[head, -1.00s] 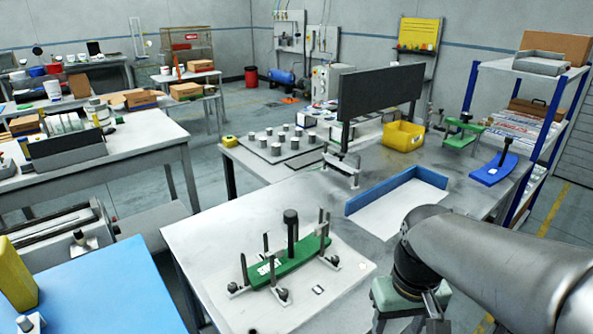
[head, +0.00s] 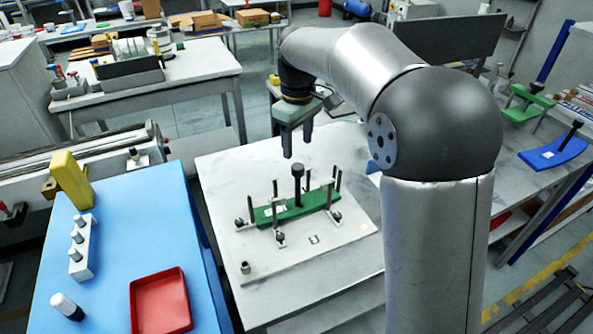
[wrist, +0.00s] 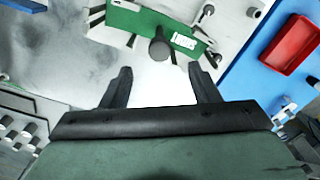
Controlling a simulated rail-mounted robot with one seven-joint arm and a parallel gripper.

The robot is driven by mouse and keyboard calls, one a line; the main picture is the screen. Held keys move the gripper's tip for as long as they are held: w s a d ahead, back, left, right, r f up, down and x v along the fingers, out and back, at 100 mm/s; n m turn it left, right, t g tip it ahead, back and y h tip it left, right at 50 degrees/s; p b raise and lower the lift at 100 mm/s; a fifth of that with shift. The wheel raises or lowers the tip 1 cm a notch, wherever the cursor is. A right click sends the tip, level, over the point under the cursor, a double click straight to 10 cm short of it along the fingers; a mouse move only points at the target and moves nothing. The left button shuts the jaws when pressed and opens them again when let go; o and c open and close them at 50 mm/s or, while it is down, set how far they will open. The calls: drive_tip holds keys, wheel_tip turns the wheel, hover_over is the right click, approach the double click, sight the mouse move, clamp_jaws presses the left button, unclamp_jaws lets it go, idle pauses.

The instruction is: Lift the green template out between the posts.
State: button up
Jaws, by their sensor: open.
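My gripper (head: 298,148) is open and empty, above and behind the template in the head view. In the wrist view its fingertips (wrist: 160,72) stand on either side of the knob's line, apart from it.
A blue table (head: 130,240) with a red tray (head: 160,303) and a yellow block (head: 71,180) stands at the left. At right are a blue template (head: 556,152) and another green one (head: 530,103) on stands. The dark board (head: 450,38) rises behind my arm.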

sight(298, 166)
wheel_tip(298, 166, down, 13)
drive_tip(key=shift+f+p, duration=0.15)
drive_tip(key=shift+p, duration=0.7)
drive_tip(key=c, duration=1.2)
drive_tip(key=shift+r+p, duration=2.55)
drive_tip(key=shift+r, duration=4)
